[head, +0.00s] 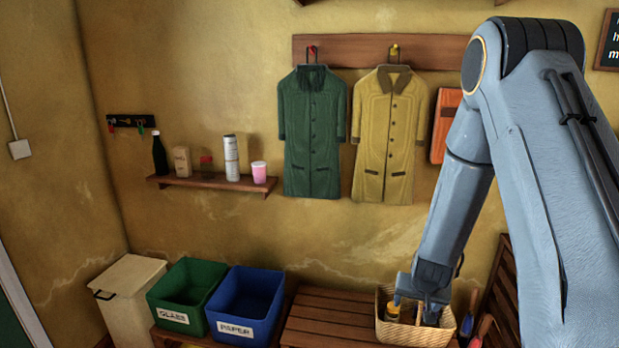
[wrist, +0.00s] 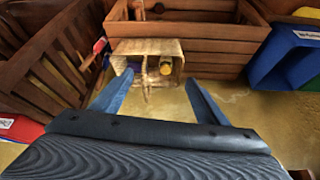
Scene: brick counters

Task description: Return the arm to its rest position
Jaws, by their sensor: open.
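My gripper (head: 415,307) is at the lower right of the head view, pointing down over a woven basket (head: 402,334). In the wrist view my gripper (wrist: 160,79) has its two blue fingers spread wide, with nothing held between them. The basket (wrist: 140,46) lies ahead of the fingertips there. A yellow-topped item (head: 393,308) is in the basket near the left finger, and it also shows in the wrist view (wrist: 166,67). My arm is bent, reaching down from the upper right.
The basket stands on a slatted wooden bench (head: 325,318). A blue paper bin (head: 243,300), a green glass bin (head: 186,291) and a cream bin (head: 128,285) stand left. Red-handled tools (head: 484,326) are close right of the basket. Coats (head: 312,135) hang above.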

